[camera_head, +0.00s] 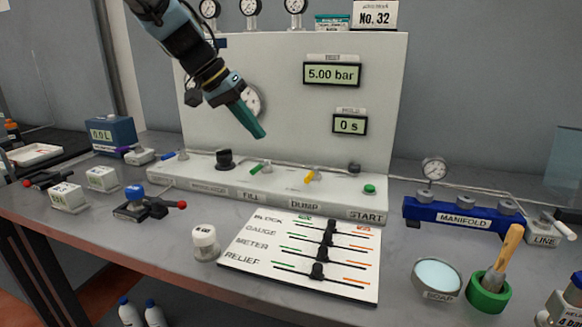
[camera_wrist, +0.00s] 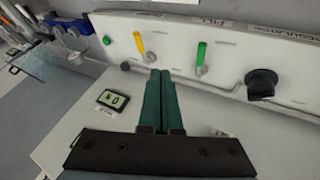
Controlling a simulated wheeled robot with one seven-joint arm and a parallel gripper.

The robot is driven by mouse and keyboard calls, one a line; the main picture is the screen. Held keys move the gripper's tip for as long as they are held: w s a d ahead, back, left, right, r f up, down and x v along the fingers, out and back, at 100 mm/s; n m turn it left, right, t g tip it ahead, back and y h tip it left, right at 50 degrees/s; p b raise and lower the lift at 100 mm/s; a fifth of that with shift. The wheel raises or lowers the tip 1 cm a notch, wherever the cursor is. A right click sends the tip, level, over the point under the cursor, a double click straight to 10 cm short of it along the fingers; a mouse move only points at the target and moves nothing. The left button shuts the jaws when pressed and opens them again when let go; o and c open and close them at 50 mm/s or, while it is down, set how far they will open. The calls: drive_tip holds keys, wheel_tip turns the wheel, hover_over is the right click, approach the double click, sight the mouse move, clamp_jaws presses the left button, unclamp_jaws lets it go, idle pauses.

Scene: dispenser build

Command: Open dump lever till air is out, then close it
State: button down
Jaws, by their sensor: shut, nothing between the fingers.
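The yellow dump lever (camera_head: 312,175) stands on the sloped control shelf above the word DUMP, tilted to one side. It also shows in the wrist view (camera_wrist: 139,43), beyond my fingertips. My gripper (camera_head: 260,132) is shut and empty, in front of the upright panel, above and left of the dump lever. In the wrist view the closed green fingers (camera_wrist: 160,78) point towards the shelf, apart from the levers. The test display (camera_head: 332,74) reads 5.00 bar. The hold display (camera_head: 349,124) reads 0 s.
The green fill lever (camera_head: 262,168) and black regulator knob (camera_head: 225,158) are left of the dump lever. A green start button (camera_head: 369,189) is to its right. A slider board (camera_head: 303,255) lies in front. A blue manifold (camera_head: 461,216) stands at right.

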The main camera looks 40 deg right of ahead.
drive_tip(key=p, duration=0.3)
approach(311, 174)
drive_tip(key=w+f, duration=0.1)
drive_tip(key=f, duration=0.1)
drive_tip(key=w+f, duration=0.2)
drive_tip(key=shift+w+a+f, duration=0.1)
drive_tip(key=shift+w+f, duration=0.05)
drive_tip(key=shift+w, duration=0.15)
drive_tip(key=shift+s+d+f+p, duration=0.35)
drive_tip(key=shift+s+d, duration=0.25)
drive_tip(key=shift+s, duration=0.25)
drive_tip(key=shift+s+d+f+p, duration=0.25)
drive_tip(key=shift+s+d+f, duration=0.3)
drive_tip(key=shift+s, duration=0.25)
